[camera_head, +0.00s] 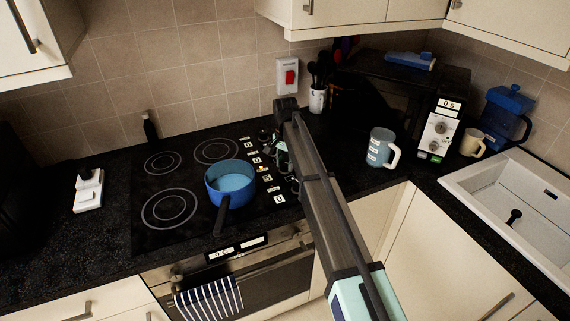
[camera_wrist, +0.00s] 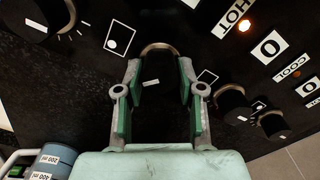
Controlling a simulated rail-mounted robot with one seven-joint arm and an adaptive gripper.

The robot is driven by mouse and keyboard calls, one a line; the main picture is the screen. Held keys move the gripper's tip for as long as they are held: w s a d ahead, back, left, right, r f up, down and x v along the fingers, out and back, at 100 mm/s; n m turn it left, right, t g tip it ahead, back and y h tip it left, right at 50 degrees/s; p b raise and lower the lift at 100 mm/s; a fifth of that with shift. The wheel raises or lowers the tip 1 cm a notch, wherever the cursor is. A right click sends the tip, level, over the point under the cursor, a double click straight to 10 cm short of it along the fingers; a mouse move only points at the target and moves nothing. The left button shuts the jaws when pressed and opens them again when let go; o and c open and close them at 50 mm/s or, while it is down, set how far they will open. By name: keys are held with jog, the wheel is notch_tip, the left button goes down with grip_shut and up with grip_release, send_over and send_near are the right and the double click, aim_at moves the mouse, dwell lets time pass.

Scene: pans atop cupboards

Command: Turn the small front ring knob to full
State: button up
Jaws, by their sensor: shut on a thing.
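My gripper (camera_wrist: 160,78) is shut on a round black knob (camera_wrist: 154,70) with a white pointer mark and a metallic rim. Its green-padded fingers stand on either side of the knob. White labels with square symbols lie beside it. Other black knobs show at the right (camera_wrist: 233,102) and upper left (camera_wrist: 45,14) of the wrist view. In the head view my gripper (camera_head: 281,152) reaches down to the knob strip at the hob's right side, and my arm hides much of the strip. I cannot tell the held knob's setting.
A blue saucepan (camera_head: 229,188) stands on the black hob (camera_head: 145,211), left of my gripper. A light blue mug (camera_head: 381,148) stands to the right. A HOT label (camera_wrist: 236,17) has an orange light beside it. The white sink (camera_head: 480,188) is at far right.

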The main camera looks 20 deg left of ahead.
aim_at(286, 162)
jog(key=shift+s+d+m, duration=0.1)
jog(key=shift+m, duration=1.5)
jog(key=o, duration=1.1)
jog(key=shift+o, duration=0.2)
notch_tip(286, 162, up, 12)
